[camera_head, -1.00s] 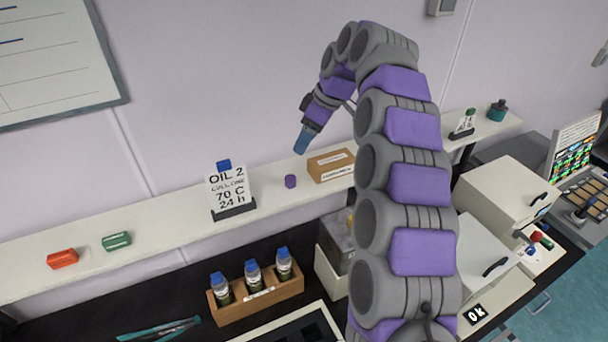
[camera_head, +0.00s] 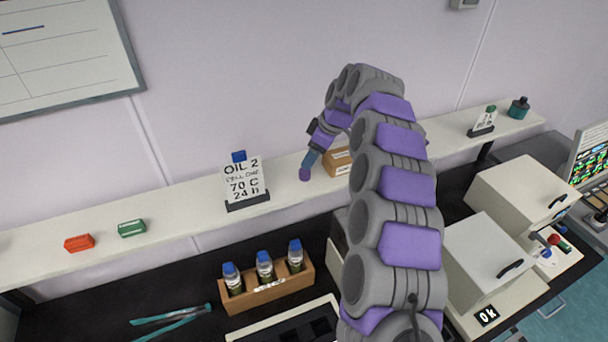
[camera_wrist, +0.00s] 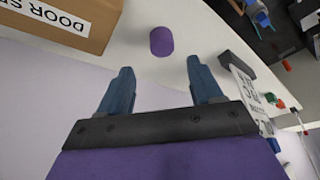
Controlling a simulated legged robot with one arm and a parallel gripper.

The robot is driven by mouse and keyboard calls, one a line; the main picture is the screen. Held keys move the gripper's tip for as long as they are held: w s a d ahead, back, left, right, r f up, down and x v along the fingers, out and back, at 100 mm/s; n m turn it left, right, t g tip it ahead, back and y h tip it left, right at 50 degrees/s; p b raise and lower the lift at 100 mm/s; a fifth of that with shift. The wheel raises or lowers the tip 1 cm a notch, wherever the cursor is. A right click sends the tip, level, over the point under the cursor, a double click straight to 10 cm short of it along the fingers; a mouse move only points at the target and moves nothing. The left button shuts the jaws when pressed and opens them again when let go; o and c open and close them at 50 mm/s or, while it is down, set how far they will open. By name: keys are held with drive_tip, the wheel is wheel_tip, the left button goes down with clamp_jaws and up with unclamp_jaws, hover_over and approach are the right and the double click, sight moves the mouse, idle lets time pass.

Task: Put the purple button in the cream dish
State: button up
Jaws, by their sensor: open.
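The purple button (camera_head: 304,174) is a small purple cylinder on the white shelf, between the OIL 2 sign and a cardboard box. It also shows in the wrist view (camera_wrist: 162,41), ahead of my fingertips and roughly between their lines. My gripper (camera_head: 311,160) is at the shelf, very near the button in the head view. In the wrist view my gripper (camera_wrist: 158,80) has its two blue fingers apart with nothing between them. I cannot make out a cream dish in either view.
The cardboard box (camera_wrist: 62,20) stands close beside the button. The OIL 2 sign (camera_head: 243,184) stands on the other side. Red (camera_head: 79,243) and green (camera_head: 132,228) blocks lie further left on the shelf (camera_head: 185,212). Below are a wooden rack (camera_head: 268,293) with blue-capped bottles and blue tongs (camera_head: 172,319).

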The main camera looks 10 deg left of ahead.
sight(305, 174)
drive_tip(key=shift+s+d+x, duration=0.1)
drive_tip(key=shift+x, duration=1.25)
drive_tip(key=shift+s+d+x, duration=0.15)
drive_tip(key=shift+x, duration=1.25)
drive_tip(key=shift+w+a+f, duration=0.1)
drive_tip(key=shift+a+f, duration=0.1)
drive_tip(key=shift+f, duration=0.2)
drive_tip(key=shift+c, duration=0.4)
drive_tip(key=c, duration=1.1)
drive_tip(key=shift+r, duration=0.1)
